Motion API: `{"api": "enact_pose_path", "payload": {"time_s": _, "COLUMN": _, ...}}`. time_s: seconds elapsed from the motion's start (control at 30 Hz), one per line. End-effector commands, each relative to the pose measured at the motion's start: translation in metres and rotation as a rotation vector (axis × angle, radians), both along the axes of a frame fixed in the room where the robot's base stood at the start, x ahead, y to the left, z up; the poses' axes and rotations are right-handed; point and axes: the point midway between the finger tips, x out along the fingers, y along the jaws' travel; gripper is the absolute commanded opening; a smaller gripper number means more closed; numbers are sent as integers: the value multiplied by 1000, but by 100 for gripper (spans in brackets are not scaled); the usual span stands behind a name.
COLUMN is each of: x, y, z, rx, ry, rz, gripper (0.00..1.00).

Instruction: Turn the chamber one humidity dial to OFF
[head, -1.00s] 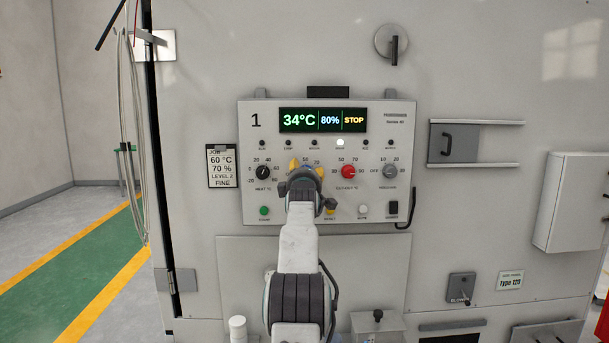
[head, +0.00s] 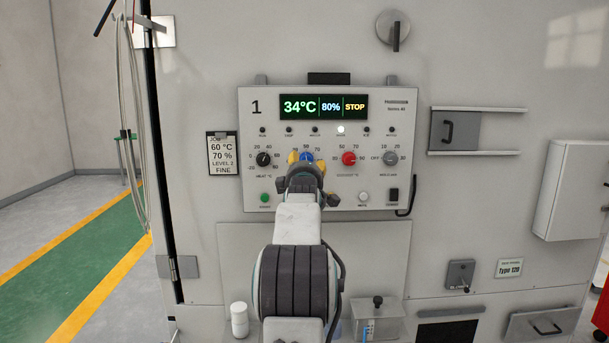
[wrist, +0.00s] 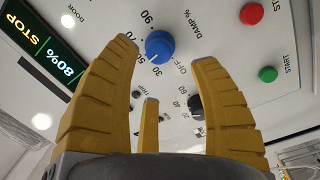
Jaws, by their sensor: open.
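The blue humidity dial, marked DAMP % (wrist: 159,46), is on the chamber one panel (head: 400,105). In the head view the dial (head: 306,157) shows just above my wrist. My gripper (wrist: 163,53) is open, its yellow fingers spread on either side of the dial in the wrist view, with a third finger below. The fingers look short of the dial or close around it; contact cannot be told. A white pointer mark shows on the dial's lower-left side in the wrist view, where the lettering is turned. The panel display (head: 323,107) reads 34°C, 80%, STOP.
A black heat dial (head: 264,158) is left of the blue one; a red dial (head: 349,158) and grey dial (head: 390,158) are to its right. A job card (head: 222,154) hangs left of the panel. A black hook (head: 408,200) juts out at the panel's lower right.

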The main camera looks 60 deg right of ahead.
Motion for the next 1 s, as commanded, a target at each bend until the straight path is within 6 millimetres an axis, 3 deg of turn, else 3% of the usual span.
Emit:
{"api": "enact_pose_path", "payload": {"time_s": 0.5, "x": -24, "y": 44, "z": -1, "rx": 1, "ry": 0, "rz": 1, "gripper": 57}}
{"api": "enact_pose_path", "payload": {"time_s": 1.0, "x": -28, "y": 52, "z": -2, "rx": -1, "ry": -1, "rz": 1, "gripper": 57}}
